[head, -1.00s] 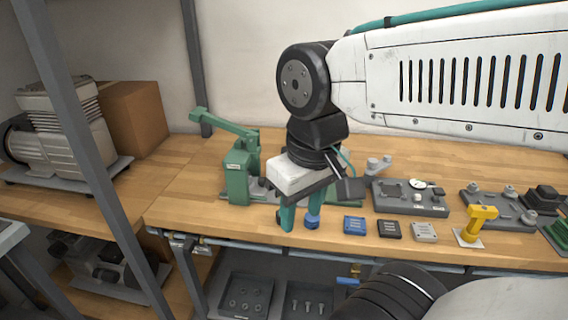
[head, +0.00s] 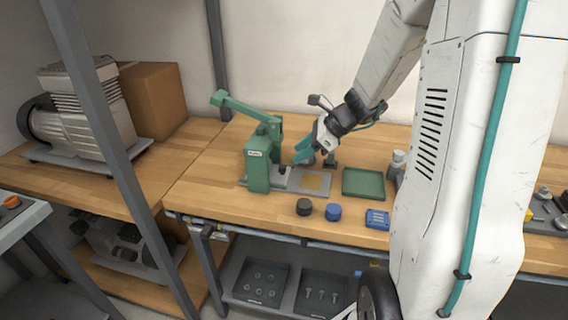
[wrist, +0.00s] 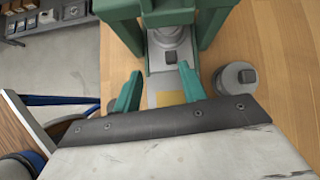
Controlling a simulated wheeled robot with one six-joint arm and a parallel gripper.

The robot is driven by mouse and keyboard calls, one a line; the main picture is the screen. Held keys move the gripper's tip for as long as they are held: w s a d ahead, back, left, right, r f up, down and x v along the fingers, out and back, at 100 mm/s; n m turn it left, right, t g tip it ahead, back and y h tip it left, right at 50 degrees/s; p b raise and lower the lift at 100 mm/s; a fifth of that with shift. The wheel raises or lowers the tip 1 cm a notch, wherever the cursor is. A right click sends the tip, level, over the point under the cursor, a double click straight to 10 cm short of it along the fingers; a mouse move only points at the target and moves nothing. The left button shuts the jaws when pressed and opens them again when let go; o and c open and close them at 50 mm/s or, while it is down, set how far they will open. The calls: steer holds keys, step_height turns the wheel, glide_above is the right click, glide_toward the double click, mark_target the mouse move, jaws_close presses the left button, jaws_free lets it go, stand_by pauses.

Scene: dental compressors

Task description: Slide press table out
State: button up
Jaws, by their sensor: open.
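The green hand press (head: 262,160) stands on the wooden bench with its lever raised to the left; its frame also shows at the top of the wrist view (wrist: 203,25). The press table, a flat grey plate (head: 291,184) with a yellow square on it, lies low at the press, extending to its right in the head view. My gripper (head: 304,150) is open, tilted toward the press above the plate. In the wrist view its two teal fingers (wrist: 158,84) are apart, with part of the plate and the yellow square between them. I cannot tell whether they touch the plate.
A green tray (head: 363,194) lies right of the plate. A black cap (head: 304,207), a blue cap (head: 333,212) and a blue block (head: 377,219) are near the bench's front edge. A grey round part (wrist: 238,80) stands close right of the fingers in the wrist view.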

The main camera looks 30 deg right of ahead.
mark_target(283, 166)
steer(key=shift+m, duration=0.6)
steer(key=x, duration=0.2)
steer(key=d+x, duration=0.1)
steer(key=x, duration=0.5)
steer(key=shift+w+d+f, duration=0.3)
steer(key=shift+w+f, duration=0.05)
steer(key=shift+f, duration=0.05)
jaws_close()
